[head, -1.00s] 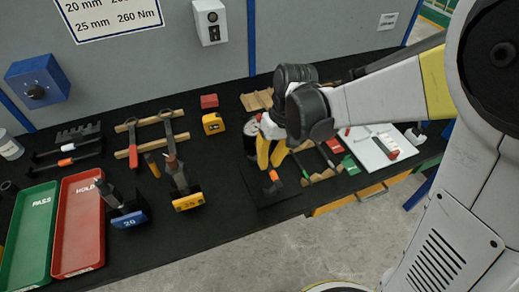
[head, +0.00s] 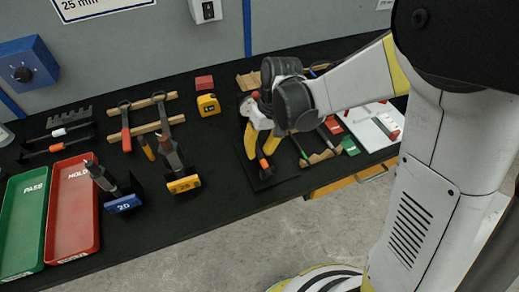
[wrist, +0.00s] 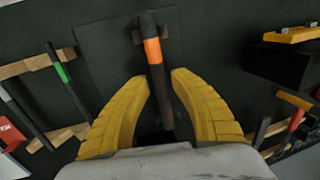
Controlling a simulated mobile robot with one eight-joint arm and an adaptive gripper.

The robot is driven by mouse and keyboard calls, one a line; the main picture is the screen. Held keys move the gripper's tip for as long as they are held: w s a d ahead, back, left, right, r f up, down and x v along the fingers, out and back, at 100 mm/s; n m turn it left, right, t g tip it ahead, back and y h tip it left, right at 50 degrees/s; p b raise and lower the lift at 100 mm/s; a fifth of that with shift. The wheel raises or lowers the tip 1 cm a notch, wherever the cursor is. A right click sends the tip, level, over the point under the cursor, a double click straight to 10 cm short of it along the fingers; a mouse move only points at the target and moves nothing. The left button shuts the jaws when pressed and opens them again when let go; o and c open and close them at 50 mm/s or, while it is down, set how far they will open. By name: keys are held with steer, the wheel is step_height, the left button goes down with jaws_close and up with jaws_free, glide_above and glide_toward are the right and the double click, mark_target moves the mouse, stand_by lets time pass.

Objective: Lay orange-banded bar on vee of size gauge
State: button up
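An orange-banded bar (wrist: 153,50) lies over a dark square plate in the wrist view, crossing a small brown support near its far end. Its orange band also shows in the head view (head: 263,164). My gripper (wrist: 159,77) has its two yellow fingers on either side of the bar, with narrow gaps visible; the bar's near end is partly hidden by my gripper. In the head view my gripper (head: 261,148) points down at the bar. Two gauge stands are on the bench, a blue one marked 20 (head: 124,204) and a yellow one (head: 183,184) that appears marked 25.
Another orange-banded bar (head: 57,147) sits on a rack at the left. Green PASS (head: 22,215) and red HOLD (head: 72,215) trays stand at the front left. A wooden rack with a green-banded bar (wrist: 61,73) is beside my gripper. Clear bench lies between the stands and my gripper.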

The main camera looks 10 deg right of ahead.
step_height(320, 180, up, 12)
steer(key=d+p, duration=0.2)
steer(key=p, duration=0.2)
steer(key=s+d+r+m+t+h, duration=0.2)
steer(key=s+d+r+m+t, duration=0.1)
steer(key=s+d+r+t, duration=0.4)
steer(key=s+d, duration=0.3)
steer(key=d, duration=0.1)
steer(key=shift+s+d+r+t, duration=0.25)
steer(key=shift+s+r+t, duration=0.05)
steer(key=shift+s+t, duration=0.1)
steer(key=shift+f, duration=0.1)
